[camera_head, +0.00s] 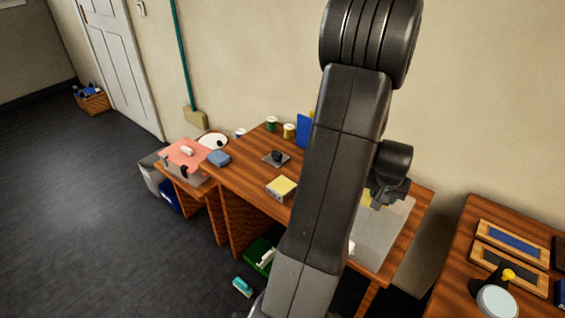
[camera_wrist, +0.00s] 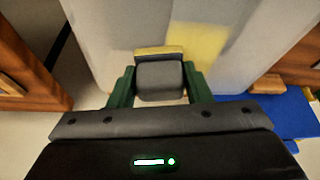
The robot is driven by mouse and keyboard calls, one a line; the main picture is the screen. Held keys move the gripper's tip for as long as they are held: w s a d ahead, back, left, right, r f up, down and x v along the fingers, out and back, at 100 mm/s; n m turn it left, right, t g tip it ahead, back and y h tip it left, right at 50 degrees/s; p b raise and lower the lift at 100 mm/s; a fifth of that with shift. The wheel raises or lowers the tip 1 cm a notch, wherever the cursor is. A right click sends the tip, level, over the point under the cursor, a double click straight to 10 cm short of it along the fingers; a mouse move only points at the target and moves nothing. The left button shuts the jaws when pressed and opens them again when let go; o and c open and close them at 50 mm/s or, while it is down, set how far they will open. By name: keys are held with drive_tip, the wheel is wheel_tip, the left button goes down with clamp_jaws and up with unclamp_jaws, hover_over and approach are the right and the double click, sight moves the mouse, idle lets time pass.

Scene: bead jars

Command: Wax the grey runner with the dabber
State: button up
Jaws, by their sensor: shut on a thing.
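My gripper (camera_wrist: 158,88) is shut on a dark grey block with a yellow far edge, which looks like the dabber (camera_wrist: 159,80); green fingers sit on both sides of it. In the head view my gripper (camera_head: 388,192) is over the right part of the middle desk, partly hidden by my arm. A pale grey sheet (camera_head: 377,240) lies below it. The wrist view shows a pale surface (camera_wrist: 110,30) with a yellow patch (camera_wrist: 197,48) beyond the dabber. I cannot tell whether the dabber touches it. A wood-framed grey strip (camera_head: 508,267) on the right table may be the grey runner.
A wood-framed blue strip (camera_head: 513,240) lies behind the grey one. A black object with a yellow top (camera_head: 508,274) and a round pale disc (camera_head: 497,301) stand in front. A yellow-topped box (camera_head: 281,188) and a small dark knob on a plate (camera_head: 277,157) are on the desk.

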idle(0.7)
drive_tip(key=shift+w+a, duration=0.1)
drive_tip(key=shift+a, duration=2)
drive_tip(key=shift+w+a, duration=0.55)
drive_tip(key=shift+a, duration=0.15)
drive_tip(key=shift+w+a, duration=0.5)
drive_tip(key=shift+a, duration=0.2)
drive_tip(key=shift+s+a, duration=0.45)
drive_tip(key=shift+s, duration=0.2)
drive_tip(key=shift+s+a, duration=0.4)
drive_tip(key=shift+s, duration=0.2)
